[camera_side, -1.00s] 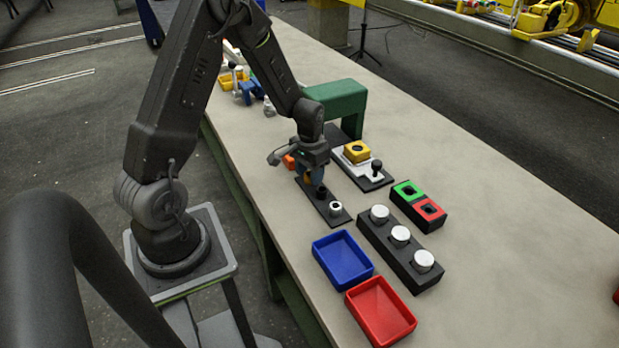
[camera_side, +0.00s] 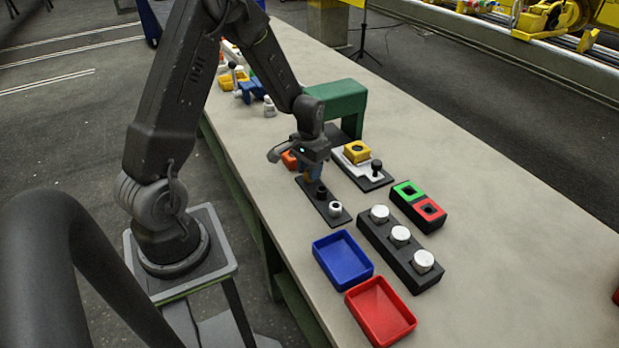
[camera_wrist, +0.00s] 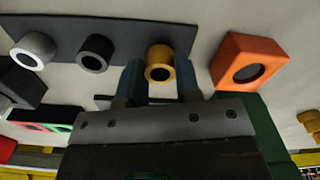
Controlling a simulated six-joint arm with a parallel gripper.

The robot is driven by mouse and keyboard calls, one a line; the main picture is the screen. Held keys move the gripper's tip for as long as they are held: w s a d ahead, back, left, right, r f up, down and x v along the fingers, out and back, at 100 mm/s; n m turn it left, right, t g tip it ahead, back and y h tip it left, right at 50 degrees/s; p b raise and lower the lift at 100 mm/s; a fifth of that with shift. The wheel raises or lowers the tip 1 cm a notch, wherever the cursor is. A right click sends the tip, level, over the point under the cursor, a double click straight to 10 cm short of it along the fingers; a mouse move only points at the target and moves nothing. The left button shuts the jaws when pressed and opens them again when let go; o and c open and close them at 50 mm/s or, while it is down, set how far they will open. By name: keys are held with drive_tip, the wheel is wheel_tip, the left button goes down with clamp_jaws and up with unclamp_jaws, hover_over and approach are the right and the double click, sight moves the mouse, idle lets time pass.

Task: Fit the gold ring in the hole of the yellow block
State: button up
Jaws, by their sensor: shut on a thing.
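The gold ring (camera_wrist: 160,66) is between the two fingers of my gripper (camera_wrist: 160,80) in the wrist view, and the fingers are shut on it. In the side view my gripper (camera_side: 310,176) is low over the far end of the black plate (camera_side: 318,203) and mostly hides the ring. I cannot tell whether the ring touches the plate. The yellow block (camera_side: 364,155), with a dark round hole in its top, sits on a white fixture to the right of and beyond my gripper, apart from it.
A black ring (camera_wrist: 95,52) and a white ring (camera_wrist: 34,50) stand on the plate beside the gold one. An orange block (camera_wrist: 246,62) with a hole is close to my gripper. A green arch (camera_side: 338,97) stands behind. A black peg (camera_side: 376,166) rises near the yellow block.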

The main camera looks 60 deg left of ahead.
drive_tip(key=shift+r, duration=0.95)
drive_tip(key=w+r, duration=0.2)
drive_tip(key=w, duration=0.3)
drive_tip(key=w+r, duration=0.3)
drive_tip(key=w, duration=0.1)
drive_tip(key=w+a+r, duration=0.1)
drive_tip(key=w+r, duration=0.1)
drive_tip(key=w, duration=0.3)
drive_tip(key=shift+w+r, duration=0.3)
drive_tip(key=shift+r, duration=0.05)
hover_over(357, 150)
drive_tip(key=shift+f, duration=2)
drive_tip(key=shift+f, duration=0.95)
